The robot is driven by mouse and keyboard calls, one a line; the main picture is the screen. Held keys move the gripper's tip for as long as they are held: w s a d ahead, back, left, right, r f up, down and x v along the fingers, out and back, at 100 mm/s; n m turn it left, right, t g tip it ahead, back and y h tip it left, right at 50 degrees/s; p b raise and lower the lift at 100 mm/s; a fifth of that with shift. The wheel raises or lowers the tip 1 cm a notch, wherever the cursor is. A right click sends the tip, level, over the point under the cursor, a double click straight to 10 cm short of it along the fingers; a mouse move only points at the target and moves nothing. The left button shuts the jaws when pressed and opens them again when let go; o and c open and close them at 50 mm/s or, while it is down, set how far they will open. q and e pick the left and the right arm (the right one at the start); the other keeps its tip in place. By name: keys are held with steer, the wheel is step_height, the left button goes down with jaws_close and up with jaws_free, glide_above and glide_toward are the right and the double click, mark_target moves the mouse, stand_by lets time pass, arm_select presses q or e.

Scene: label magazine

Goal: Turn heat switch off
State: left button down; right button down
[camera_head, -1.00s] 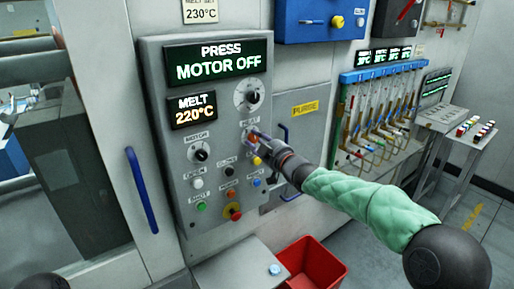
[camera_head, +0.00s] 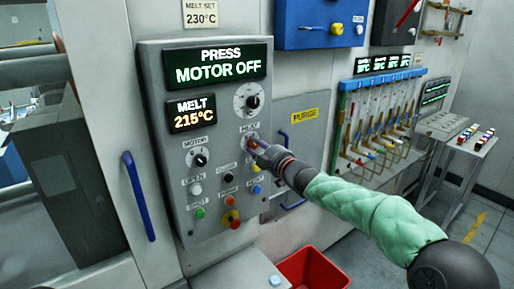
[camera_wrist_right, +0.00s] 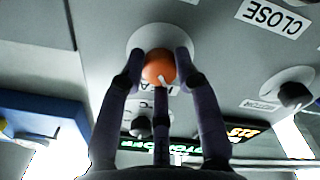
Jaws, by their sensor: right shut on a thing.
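The grey control panel (camera_head: 222,110) carries the heat switch, under the HEAT label. My right gripper (camera_head: 256,147) is at this switch and hides most of it in the head view. In the right wrist view, the heat switch (camera_wrist_right: 158,66) is a round orange knob with a white mark, in front of a pale disc. The gripper's fingers are closed around the knob. The press display (camera_head: 215,65) reads MOTOR OFF and the melt display (camera_head: 191,111) reads 215°C. My left gripper is not in view.
The motor knob (camera_head: 200,159) is left of the heat switch, and a larger dial (camera_head: 251,101) is above it. Several coloured buttons sit below, including a red-and-yellow one (camera_head: 233,220). A blue handle (camera_head: 139,195) is at left and a red bin (camera_head: 315,270) below.

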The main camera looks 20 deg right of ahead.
steer(key=shift+f, duration=0.1)
steer(key=c, duration=0.9)
jaws_free()
steer(key=v, duration=1.2)
